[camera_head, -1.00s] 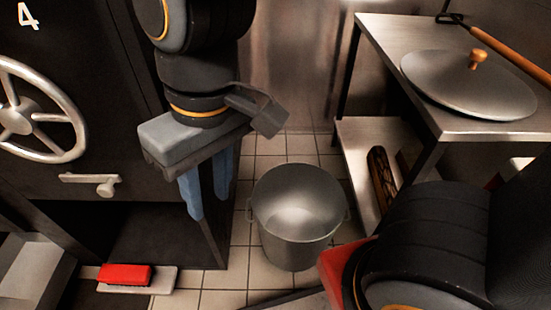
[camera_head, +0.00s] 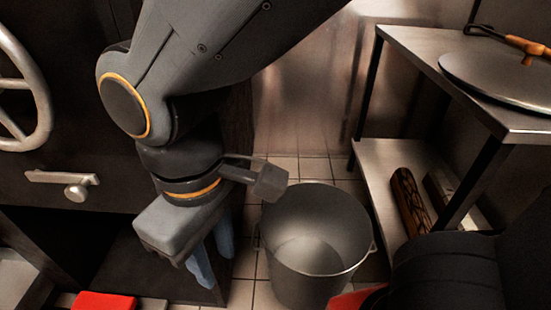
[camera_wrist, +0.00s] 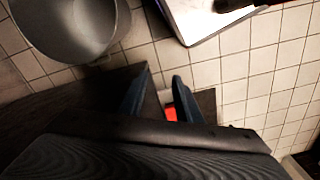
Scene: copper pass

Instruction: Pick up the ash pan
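My gripper (camera_head: 215,262) points down at the left of the bucket, in front of the dark opening under the cabinet. Its two blue fingers are apart with nothing between them; they also show in the wrist view (camera_wrist: 158,88). A grey metal edge (camera_head: 14,282) at the lower left of the head view may be the ash pan, but it is mostly cut off and I cannot be sure. A red block (camera_head: 103,301) lies low at the bottom edge. Some red (camera_wrist: 170,112) shows beyond and between the fingers in the wrist view.
A metal bucket (camera_head: 318,235) stands on the tiled floor just right of my gripper; it also shows in the wrist view (camera_wrist: 68,25). A steel table (camera_head: 475,95) with a lid (camera_head: 505,75) and a low shelf (camera_head: 385,165) stands at the right. The cabinet has a handle (camera_head: 62,180).

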